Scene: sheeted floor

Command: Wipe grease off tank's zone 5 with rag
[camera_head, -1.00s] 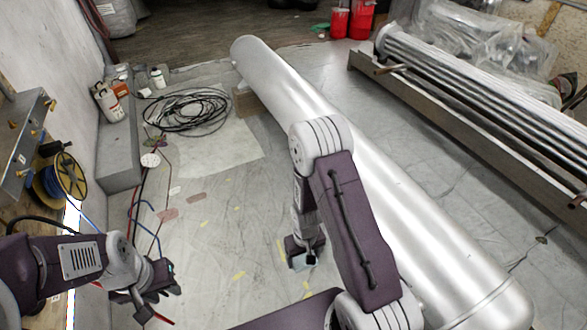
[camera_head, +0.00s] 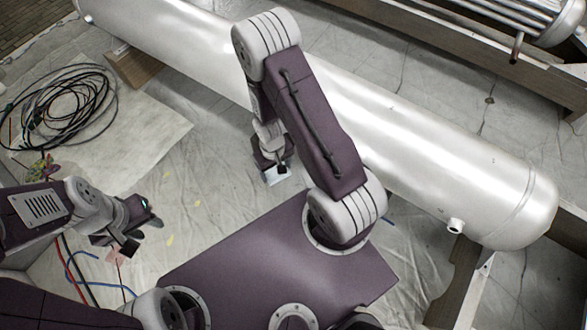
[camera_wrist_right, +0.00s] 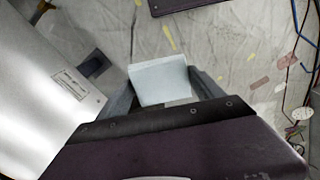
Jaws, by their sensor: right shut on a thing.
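The tank is a long silver cylinder (camera_head: 400,125) lying across the head view from upper left to lower right. Its side also shows at the left of the right wrist view (camera_wrist_right: 45,95), with a small label plate on it. No zone number or clear grease mark is legible. My right gripper (camera_head: 278,170) is shut on a pale blue rag (camera_wrist_right: 160,78), which also shows small in the head view (camera_head: 277,177). The rag is in front of the tank, apart from it. My left gripper (camera_head: 143,230) is empty, its fingers apart, over the floor at lower left.
A coil of black cable (camera_head: 60,105) lies at the left on the sheeted floor. A wooden support (camera_head: 467,270) stands under the tank's right end, near a short nozzle (camera_head: 455,226). A framed tube bundle (camera_head: 440,30) lies behind the tank. The sheet between my grippers is mostly clear.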

